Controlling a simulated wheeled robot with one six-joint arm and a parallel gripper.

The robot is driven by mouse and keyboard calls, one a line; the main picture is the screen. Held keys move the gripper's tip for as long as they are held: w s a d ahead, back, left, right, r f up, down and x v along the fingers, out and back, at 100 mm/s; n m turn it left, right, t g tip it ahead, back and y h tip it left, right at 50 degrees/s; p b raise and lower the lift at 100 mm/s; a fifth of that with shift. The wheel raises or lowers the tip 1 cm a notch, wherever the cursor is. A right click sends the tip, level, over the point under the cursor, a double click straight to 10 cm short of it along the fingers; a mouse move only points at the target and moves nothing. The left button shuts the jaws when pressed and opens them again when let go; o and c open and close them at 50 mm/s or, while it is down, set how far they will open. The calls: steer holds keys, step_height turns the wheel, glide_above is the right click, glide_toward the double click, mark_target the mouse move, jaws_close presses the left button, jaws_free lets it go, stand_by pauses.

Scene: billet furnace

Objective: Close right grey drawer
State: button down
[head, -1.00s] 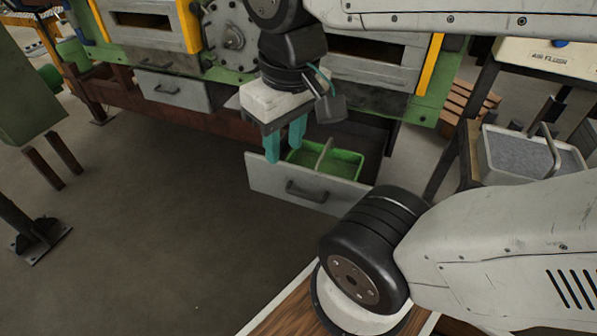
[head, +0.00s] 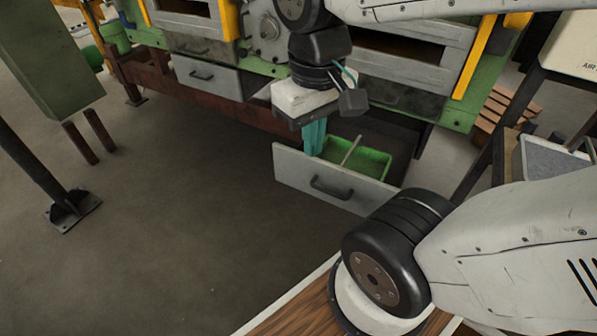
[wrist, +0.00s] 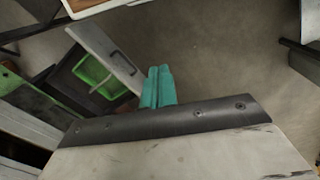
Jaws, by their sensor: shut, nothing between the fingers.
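The right grey drawer (head: 290,168) is pulled out below the green machine. Its grey front panel has a dark bar handle (head: 331,189), and a green divided tray (head: 372,162) lies inside. In the wrist view the drawer front (wrist: 92,38) shows at the upper left, with the tray (wrist: 90,71) behind it. My gripper (head: 314,150) has its teal fingers pressed together and empty, pointing down. In the head view they overlap the drawer front's upper edge. In the wrist view the fingers (wrist: 158,75) appear beside one end of the front. I cannot tell whether they touch it.
The floor (head: 190,210) before the drawers is clear.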

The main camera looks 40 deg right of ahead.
steer(key=w+d+f+n+g+h, duration=0.2)
steer(key=w+d+f+n, duration=0.2)
steer(key=w+f, duration=0.5)
steer(key=n+t, duration=0.3)
steer(key=n, duration=1.5)
glide_toward(279, 163)
steer(key=s+a+r, duration=0.2)
steer(key=s+a, duration=0.2)
steer(key=a, duration=0.1)
steer(key=shift+h, duration=0.3)
steer(key=shift+w+d+f, duration=0.45)
steer(key=shift+d+f, duration=0.45)
steer(key=shift+f, duration=0.7)
steer(key=shift+w+d+f, duration=0.45)
steer(key=shift+d+f, duration=0.45)
steer(key=shift+f, duration=0.7)
steer(key=shift+w+d+f, duration=0.45)
steer(key=shift+d+f, duration=0.45)
steer(key=shift+f, duration=0.7)
steer(key=shift+w+n, duration=0.1)
steer(key=shift+n, duration=0.2)
